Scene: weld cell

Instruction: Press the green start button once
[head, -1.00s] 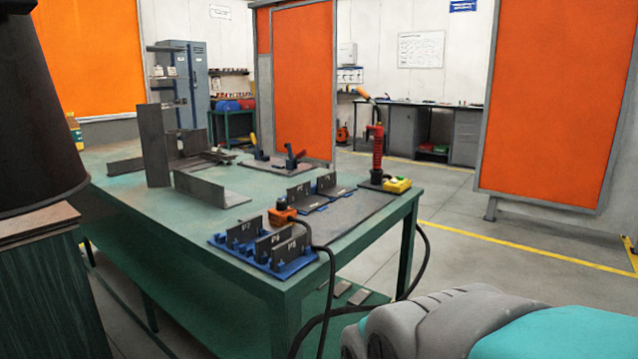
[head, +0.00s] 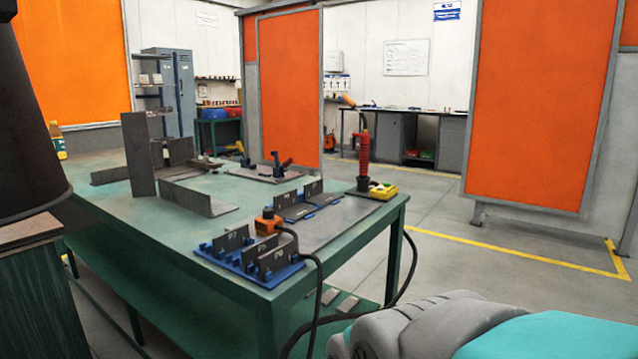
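A small yellow control box (head: 383,191) sits near the right end of the green worktable (head: 240,280). Small buttons show on its top, one of them greenish, but they are too small to tell apart clearly. A red-handled welding torch (head: 364,150) stands upright just left of the box. My gripper is not in view, so I cannot tell its state or its distance from the button.
Blue fixtures with dark plates (head: 248,252) and an orange block (head: 267,222) with a black cable stand on the near table corner. The cable hangs over the edge. An orange screen (head: 540,100) stands at the right. Floor right of the table is open.

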